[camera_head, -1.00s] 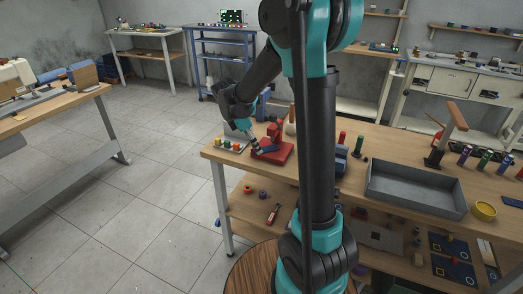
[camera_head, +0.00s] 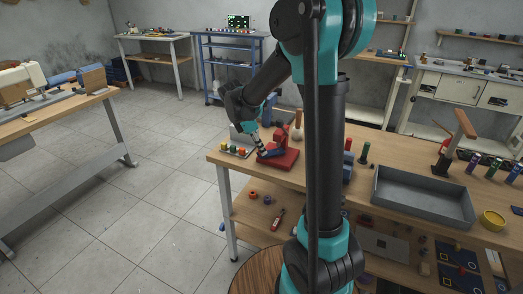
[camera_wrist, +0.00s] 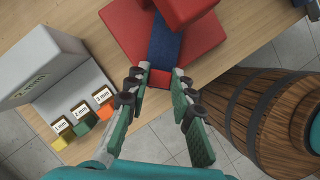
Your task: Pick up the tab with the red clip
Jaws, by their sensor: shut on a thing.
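A blue strip (camera_wrist: 164,42), which looks like the tab, runs out from a red stand (camera_wrist: 124,22) in the wrist view. Its near end is a red piece (camera_wrist: 160,78), apparently the red clip. My gripper (camera_wrist: 160,74) has its two fingertips on either side of this red piece and is shut on it. In the head view my gripper (camera_head: 261,146) reaches down to the red stand (camera_head: 280,158) at the table's left end. The tab is too small to make out there.
A grey block (camera_wrist: 45,65) with labelled yellow, green and orange pieces stands left of my gripper. A wooden barrel (camera_wrist: 265,115) stands close on the right, beyond the table edge. A grey tray (camera_head: 425,197) and a yellow bowl (camera_head: 492,220) are farther right on the table.

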